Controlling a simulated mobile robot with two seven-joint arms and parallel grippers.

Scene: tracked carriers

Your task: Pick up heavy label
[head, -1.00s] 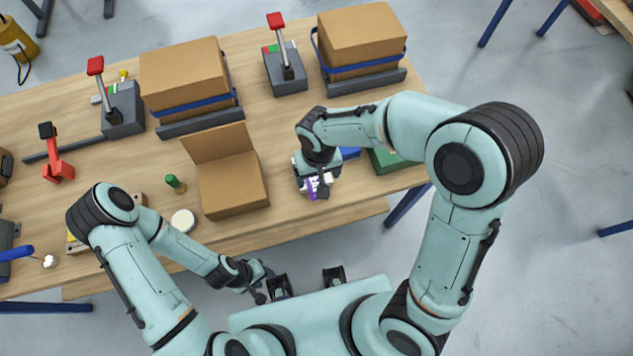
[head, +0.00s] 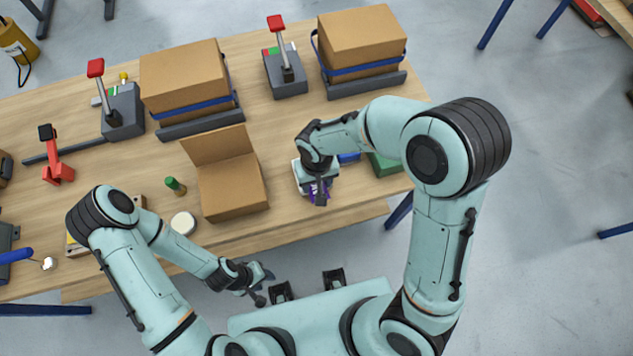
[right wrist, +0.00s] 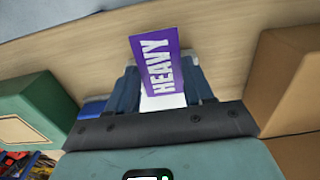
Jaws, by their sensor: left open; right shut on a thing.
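The heavy label is a purple card with white "HEAVY" lettering. It shows upright and slightly tilted in the right wrist view (right wrist: 157,62), between the fingers of my right gripper (right wrist: 162,88), which is shut on it. In the head view my right gripper (head: 319,190) is over the front right of the table and covers most of the label; only bits of purple show. A white thing lies below the label in the wrist view. My left gripper (head: 264,287) is open and empty, in front of the table's front edge.
An open cardboard box (head: 233,190) stands left of my right gripper. A green box (head: 383,164) and a blue thing (head: 349,157) are close on its right. Two strapped cartons and red-topped levers stand at the back. A white round thing (head: 183,222) lies near the front edge.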

